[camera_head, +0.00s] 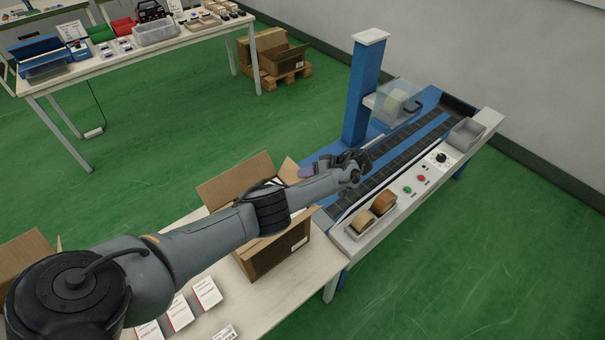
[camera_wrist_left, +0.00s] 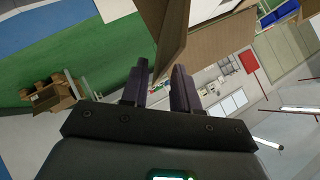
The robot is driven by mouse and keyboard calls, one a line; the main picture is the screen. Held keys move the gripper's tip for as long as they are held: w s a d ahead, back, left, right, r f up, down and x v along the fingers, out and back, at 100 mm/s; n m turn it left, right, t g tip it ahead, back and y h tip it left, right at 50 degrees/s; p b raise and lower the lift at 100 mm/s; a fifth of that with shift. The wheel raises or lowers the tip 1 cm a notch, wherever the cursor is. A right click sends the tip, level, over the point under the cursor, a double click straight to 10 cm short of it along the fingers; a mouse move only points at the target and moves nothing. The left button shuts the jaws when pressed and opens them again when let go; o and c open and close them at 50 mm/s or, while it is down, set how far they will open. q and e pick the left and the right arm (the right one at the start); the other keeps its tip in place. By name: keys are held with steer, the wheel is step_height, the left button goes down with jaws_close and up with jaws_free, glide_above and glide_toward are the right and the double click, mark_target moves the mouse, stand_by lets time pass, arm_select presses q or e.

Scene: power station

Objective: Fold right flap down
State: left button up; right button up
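An open cardboard box (camera_head: 272,255) stands on the white table, partly hidden behind my left arm. Its back-left flap (camera_head: 236,180) stands up, and a smaller flap (camera_head: 289,171) rises at its far right corner. My left gripper (camera_head: 308,171) is beyond the box's far right side, near that smaller flap. In the left wrist view its two purple fingers (camera_wrist_left: 158,84) are apart. A brown cardboard flap (camera_wrist_left: 172,35) is close beyond them, its lower edge near the gap; I cannot tell whether it touches. The box's inside is mostly hidden in the head view.
A blue conveyor machine (camera_head: 395,160) with a post (camera_head: 364,90) and tape rolls (camera_head: 372,210) adjoins the table on the right. White packets (camera_head: 207,293) lie at the table's front. Another cardboard box (camera_head: 25,258) is at the left edge.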

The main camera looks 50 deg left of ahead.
arm_select(q)
steer(key=shift+x, duration=1.3)
jaws_close()
stand_by(0.5)
